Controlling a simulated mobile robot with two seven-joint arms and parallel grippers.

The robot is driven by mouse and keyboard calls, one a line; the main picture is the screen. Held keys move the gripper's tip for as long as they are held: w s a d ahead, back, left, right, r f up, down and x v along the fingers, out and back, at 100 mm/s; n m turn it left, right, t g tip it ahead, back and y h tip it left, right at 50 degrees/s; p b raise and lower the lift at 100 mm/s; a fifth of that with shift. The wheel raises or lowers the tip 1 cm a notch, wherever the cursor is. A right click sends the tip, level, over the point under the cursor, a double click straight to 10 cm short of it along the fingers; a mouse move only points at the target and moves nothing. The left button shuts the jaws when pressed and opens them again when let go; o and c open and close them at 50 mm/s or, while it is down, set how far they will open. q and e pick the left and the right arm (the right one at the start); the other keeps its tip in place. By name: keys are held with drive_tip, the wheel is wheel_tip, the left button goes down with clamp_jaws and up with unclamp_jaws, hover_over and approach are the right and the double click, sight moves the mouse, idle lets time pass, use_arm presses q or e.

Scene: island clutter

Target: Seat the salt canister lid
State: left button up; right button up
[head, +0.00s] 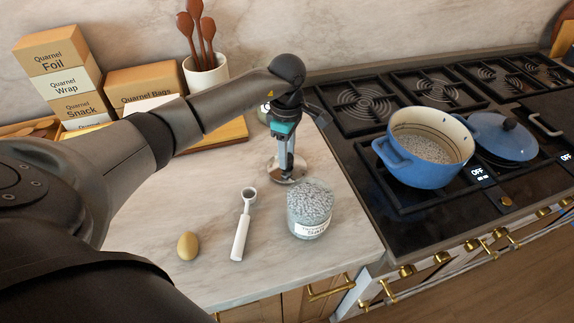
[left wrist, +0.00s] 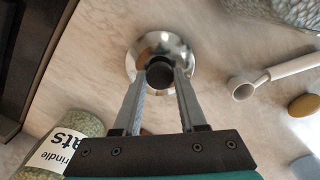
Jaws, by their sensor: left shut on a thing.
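The salt canister (head: 310,210) is a clear glass jar with a white label, standing upright and uncovered near the counter's front right, full of coarse pale grains. Part of it shows at the top right of the left wrist view (left wrist: 290,10). The lid (head: 278,173) is a shiny metal disc with a dark knob, behind and left of the canister in the head view. My left gripper (head: 287,164) points down with its fingers shut on the knob, seen also in the left wrist view (left wrist: 160,82). I cannot tell whether the lid touches the counter. My right gripper is out of view.
A white scoop (head: 241,230) and an egg-shaped object (head: 188,245) lie left of the canister. An oats jar (left wrist: 75,130) stands near my gripper. A blue pot (head: 410,165) sits on the stove to the right. Boxes and a utensil crock (head: 206,78) stand behind.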

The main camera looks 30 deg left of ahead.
use_arm(q)
clamp_jaws()
